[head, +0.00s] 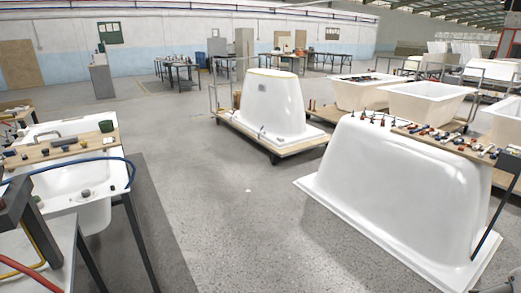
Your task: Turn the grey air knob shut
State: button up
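I cannot make out the grey air knob for certain. A white bathtub (90,178) stands at the left with a wooden board (70,151) across it. A small dark round piece (37,199) sits near the tub's front left rim. A dark green round piece (106,126) is at the board's right end, and a greyish one (109,139) lies just in front of it. A blue hose (128,163) arcs over the tub. My gripper is not in view.
An upturned white shell (395,190) on a flange fills the right, with a tool-covered board (450,141) on top. Another shell (272,103) stands on a wooden pallet (262,142) at the middle back. The grey floor (235,220) between is clear. Dark legs stand below the left tub.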

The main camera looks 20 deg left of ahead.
aim_at(86, 193)
jog(key=i+u, duration=0.15)
jog(key=i, duration=0.45)
jog(key=i+l+u, duration=0.15)
jog(key=i, duration=0.45)
jog(key=i+l+u, duration=0.15)
jog(key=i, duration=0.45)
jog(key=i+j+u, duration=0.3)
jog(key=i+u, duration=0.6)
jog(key=i, duration=0.2)
jog(key=i+j+u, duration=0.25)
jog(key=j, duration=0.2)
jog(key=i+j+u, duration=0.25)
jog(key=j, duration=0.2)
jog(key=i, duration=0.05)
